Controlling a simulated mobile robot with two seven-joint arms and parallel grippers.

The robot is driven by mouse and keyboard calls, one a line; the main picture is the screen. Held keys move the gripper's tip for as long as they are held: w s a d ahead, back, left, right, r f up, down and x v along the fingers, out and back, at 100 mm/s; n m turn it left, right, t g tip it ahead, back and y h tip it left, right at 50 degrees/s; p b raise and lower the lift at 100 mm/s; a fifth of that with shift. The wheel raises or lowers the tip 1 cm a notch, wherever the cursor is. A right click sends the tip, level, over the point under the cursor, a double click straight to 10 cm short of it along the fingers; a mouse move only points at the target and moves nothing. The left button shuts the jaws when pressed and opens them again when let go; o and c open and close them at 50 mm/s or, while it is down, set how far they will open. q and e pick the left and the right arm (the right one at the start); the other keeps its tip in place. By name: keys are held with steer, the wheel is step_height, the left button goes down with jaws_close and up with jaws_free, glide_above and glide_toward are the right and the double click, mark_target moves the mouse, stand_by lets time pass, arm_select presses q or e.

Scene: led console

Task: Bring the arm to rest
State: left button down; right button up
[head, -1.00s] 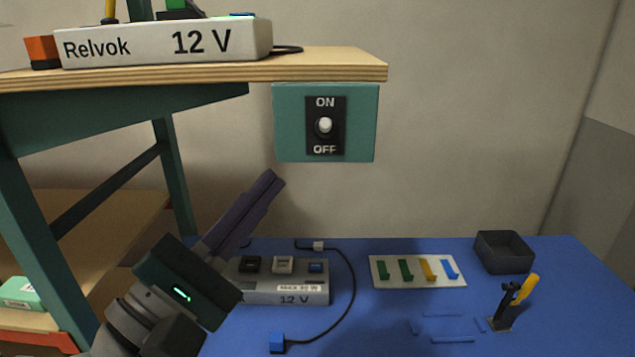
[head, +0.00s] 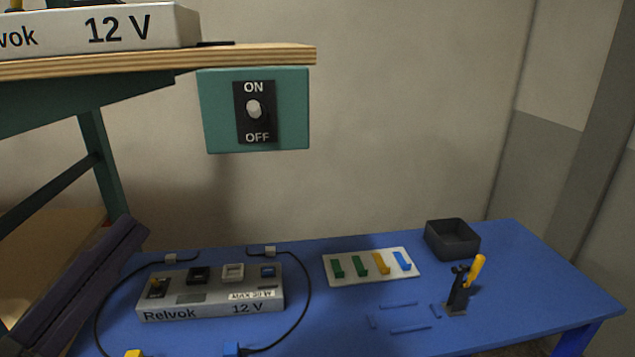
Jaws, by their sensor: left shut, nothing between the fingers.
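My left gripper (head: 122,232) is at the left edge of the head view, with long dark purple fingers pointing up and to the right. The rest of that arm is out of the picture. The teal switch box (head: 292,112) hangs under the shelf's front edge, with a black ON/OFF plate and a pale knob (head: 254,109). I cannot tell for certain which way the knob is set. My right gripper is not in view.
The wooden shelf (head: 270,57) carries another 12 V box (head: 100,28). On the blue table (head: 540,280) are a white board (head: 345,279) with coloured pieces, a dark bin (head: 452,240), a yellow-handled clamp (head: 460,290) and cables. The table's right side is clear.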

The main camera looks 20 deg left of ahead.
arm_select(q)
steer(key=w+d+f+m+g+h, duration=0.3)
steer(key=d+f+m+g, duration=0.65)
steer(key=m, duration=0.65)
steer(key=s+a+f+m+g+y, duration=0.1)
steer(key=s+a+m+g+y, duration=0.1)
steer(key=s+m+g, duration=0.35)
steer(key=s+a+f+m+g+y, duration=0.1)
steer(key=s+a+f+m+g, duration=0.2)
steer(key=s+m, duration=0.35)
step_height(320, 180, up, 19)
steer(key=p, duration=1.8)
steer(key=shift+w+d+f+g, duration=0.2)
steer(key=shift+w+d+g, duration=0.1)
steer(key=shift+g, duration=0.1)
